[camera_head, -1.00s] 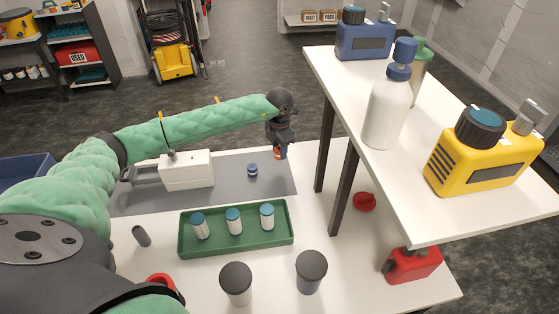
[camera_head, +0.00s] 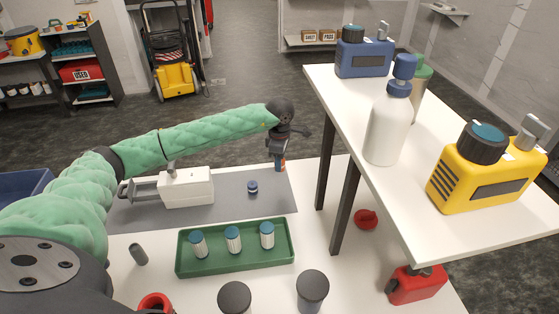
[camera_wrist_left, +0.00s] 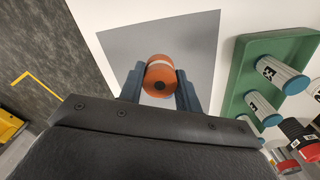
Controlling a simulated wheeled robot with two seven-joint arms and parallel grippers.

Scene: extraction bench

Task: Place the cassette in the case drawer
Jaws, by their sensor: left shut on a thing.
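My left gripper (camera_head: 279,165) points down above the back right part of the grey mat (camera_head: 225,212). It is shut on an orange cylinder with a pale band, which seems to be the cassette (camera_wrist_left: 160,74); in the head view only a bit of orange shows between the fingers. In the left wrist view the two dark fingers (camera_wrist_left: 160,92) grip its sides. The white case (camera_head: 187,190) stands on the mat to the left of the gripper. A grey drawer-like part (camera_head: 142,190) sticks out from its left side. My right gripper is out of view.
A small blue-and-white piece (camera_head: 252,187) stands on the mat between case and gripper. A green tray (camera_head: 235,264) holds three blue-capped vials in front. Dark-lidded jars (camera_head: 312,290) stand nearer. A raised white shelf (camera_head: 440,235) with bottles is on the right.

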